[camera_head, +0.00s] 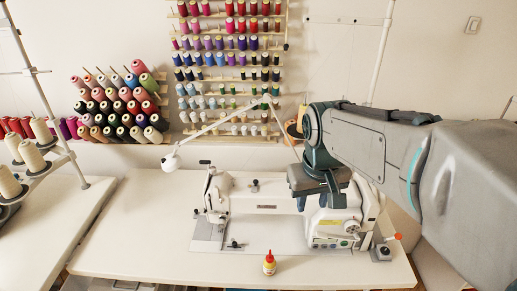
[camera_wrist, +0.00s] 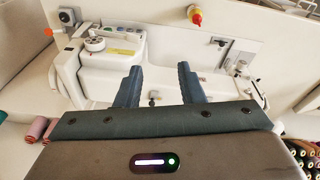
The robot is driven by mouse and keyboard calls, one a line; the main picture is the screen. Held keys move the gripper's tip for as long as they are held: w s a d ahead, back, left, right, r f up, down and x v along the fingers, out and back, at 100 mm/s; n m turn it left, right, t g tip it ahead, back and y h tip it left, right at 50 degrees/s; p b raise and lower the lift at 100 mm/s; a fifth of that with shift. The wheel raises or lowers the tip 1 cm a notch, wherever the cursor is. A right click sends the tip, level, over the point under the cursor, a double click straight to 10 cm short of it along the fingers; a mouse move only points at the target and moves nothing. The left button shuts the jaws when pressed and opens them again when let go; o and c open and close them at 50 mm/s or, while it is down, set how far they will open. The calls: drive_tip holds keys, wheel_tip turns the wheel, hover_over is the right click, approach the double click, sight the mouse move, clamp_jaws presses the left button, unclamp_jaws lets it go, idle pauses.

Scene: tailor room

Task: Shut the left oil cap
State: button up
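A white sewing machine (camera_head: 268,207) stands on the table. A small dark fitting (camera_head: 254,185) sits on top of its arm; it may be the left oil cap, but it is too small to tell if it is open or shut. In the wrist view a small fitting (camera_wrist: 155,97) shows between and beyond my fingers, and I cannot tell whether it is a cap. My gripper (camera_head: 315,203) points down above the right part of the machine. In the wrist view its two fingers (camera_wrist: 158,76) are apart with nothing held between them.
A red and yellow oil bottle (camera_head: 269,263) stands on the white table (camera_head: 140,225) in front of the machine. A lamp arm (camera_head: 215,127) rises behind it. Thread racks (camera_head: 230,75) line the wall. A thread stand (camera_head: 60,150) is at left. The table's left part is clear.

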drive_tip(key=w+a+r+n+g+p, duration=0.1)
drive_tip(key=w+a+r, duration=0.15)
drive_tip(key=w, duration=0.25)
drive_tip(key=w+a+r+n+p, duration=0.1)
drive_tip(key=w+a+r+n, duration=0.1)
drive_tip(key=w+a, duration=0.25)
drive_tip(key=n+g+p, duration=0.1)
drive_tip(key=n+p, duration=0.1)
hover_over(255, 181)
wheel_tip(255, 181, down, 13)
drive_tip(key=shift+w+d+r+p, duration=0.1)
drive_tip(key=shift+r+p, duration=0.05)
drive_tip(key=shift+p, duration=0.45)
clamp_jaws()
